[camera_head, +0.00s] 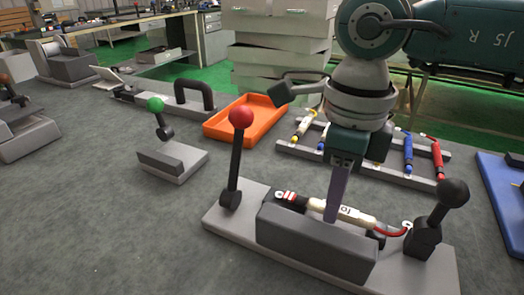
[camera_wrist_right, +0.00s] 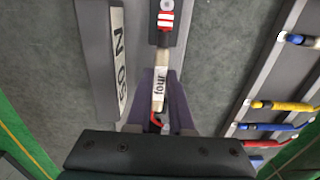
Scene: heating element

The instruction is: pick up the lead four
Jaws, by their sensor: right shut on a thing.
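The lead four (camera_head: 357,216) is a pale lead with a printed label, red and white bands at one end and a red wire at the other. It lies along the back of a dark block (camera_head: 315,243) on a grey fixture (camera_head: 228,224). My right gripper (camera_head: 332,214) points down with its purple fingers shut on the lead near its middle. In the right wrist view the label (camera_wrist_right: 158,90) shows between the fingers. I cannot tell whether the lead is clear of the fixture. My left gripper is not in view.
The fixture has a red-knobbed lever (camera_head: 238,155) and a black-knobbed lever (camera_head: 438,215). A grey rack (camera_head: 376,174) with several coloured leads stands behind. An orange tray (camera_head: 224,132), a green-knobbed device (camera_head: 172,158) and a blue tray (camera_head: 496,190) are nearby. The left foreground is clear.

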